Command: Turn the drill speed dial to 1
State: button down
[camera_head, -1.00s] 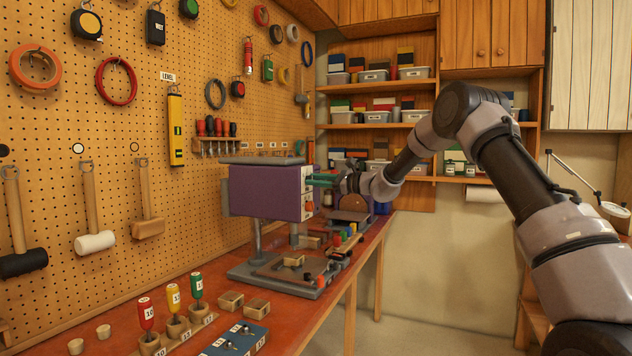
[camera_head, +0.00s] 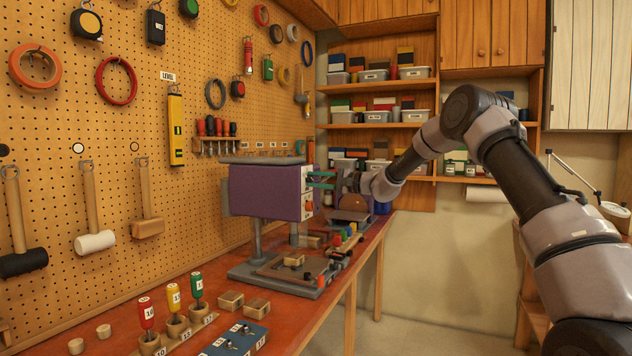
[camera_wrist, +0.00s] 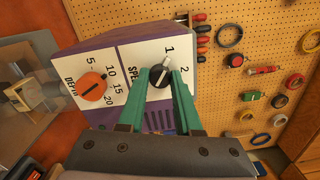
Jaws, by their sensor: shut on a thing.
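The purple drill head (camera_head: 265,192) stands over the bench, and its white front panel also shows in the wrist view (camera_wrist: 130,60). The black speed dial (camera_wrist: 161,78) sits on this panel beside the partly hidden SPEED label. My gripper (camera_wrist: 160,80), also in the head view (camera_head: 320,181), has its green fingers on either side of the dial and is shut on it. The dial's white pointer is directed up the panel, roughly at the number 1 (camera_wrist: 170,50). The number 2 (camera_wrist: 184,69) is to its right. The fingers hide other markings.
An orange depth dial (camera_wrist: 91,87) is left of the speed dial on the same panel. Below the drill head is its grey base (camera_head: 285,277) on the red bench (camera_head: 200,275). A pegboard (camera_head: 230,60) with hanging tools runs behind. The floor right of the bench is clear.

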jog(key=shift+f+n, duration=0.1)
jog(key=shift+n, duration=0.5)
jog(key=c, duration=0.6)
grip_release()
jog(key=v, duration=1)
jog(key=shift+s+d, duration=0.15)
jog(key=shift+d, duration=0.25)
